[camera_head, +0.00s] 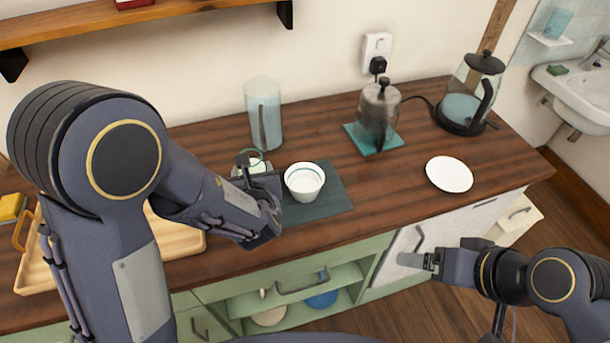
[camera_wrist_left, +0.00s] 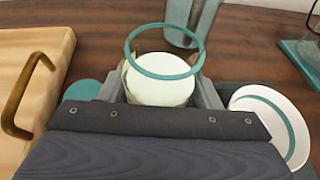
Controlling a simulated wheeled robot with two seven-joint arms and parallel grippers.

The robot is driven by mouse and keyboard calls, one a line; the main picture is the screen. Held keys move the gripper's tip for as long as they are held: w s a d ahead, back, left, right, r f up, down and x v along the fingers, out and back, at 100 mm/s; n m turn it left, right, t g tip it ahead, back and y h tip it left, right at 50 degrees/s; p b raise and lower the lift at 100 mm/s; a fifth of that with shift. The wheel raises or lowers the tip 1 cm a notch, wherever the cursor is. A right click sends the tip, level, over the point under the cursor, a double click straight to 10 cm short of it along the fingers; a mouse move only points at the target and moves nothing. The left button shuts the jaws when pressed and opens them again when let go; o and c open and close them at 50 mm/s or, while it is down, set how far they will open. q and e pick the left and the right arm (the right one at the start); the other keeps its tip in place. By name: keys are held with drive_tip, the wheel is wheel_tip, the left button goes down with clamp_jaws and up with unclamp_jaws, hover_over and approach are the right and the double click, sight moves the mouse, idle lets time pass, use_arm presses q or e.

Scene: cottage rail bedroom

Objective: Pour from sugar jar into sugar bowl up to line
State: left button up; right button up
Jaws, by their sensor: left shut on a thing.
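The sugar jar (camera_head: 256,165) is glass with a teal rim and white contents; it also shows between the fingers in the left wrist view (camera_wrist_left: 160,86). My left gripper (camera_head: 250,180) is shut on the jar, which looks roughly upright.
A tall glass pitcher (camera_head: 263,112) stands behind the jar. A wooden tray (camera_head: 176,236) lies left. The counter's front middle is clear.

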sight(263, 160)
use_arm(q)
drive_tip(key=shift+r, duration=0.1)
drive_tip(key=d+m+y+p, duration=0.1)
drive_tip(key=p, duration=0.2)
drive_tip(key=shift+r+m, duration=0.3)
drive_tip(key=shift+r, duration=0.1)
drive_tip(key=r+m+p, duration=0.1)
drive_tip(key=p, duration=0.1)
drive_tip(key=d+r+t+y+p, duration=0.1)
drive_tip(key=shift+s+r+m+p, duration=0.1)
drive_tip(key=shift+r+m+p, duration=0.1)
drive_tip(key=shift+m+p, duration=0.2)
drive_tip(key=m+t+y+p, duration=0.1)
drive_tip(key=m, duration=0.1)
drive_tip(key=d+r+m+t+y+p, duration=0.1)
drive_tip(key=m, duration=0.1)
drive_tip(key=shift+r+m, duration=0.2)
drive_tip(key=shift+m, duration=0.1)
drive_tip(key=shift+r, duration=0.35)
drive_tip(key=shift+r+m+t+y+p, duration=0.3)
drive_tip(key=shift+r+m, duration=0.05)
drive_tip(key=shift+m, duration=0.25)
drive_tip(key=shift+a+r, duration=0.1)
drive_tip(key=shift+r, duration=0.05)
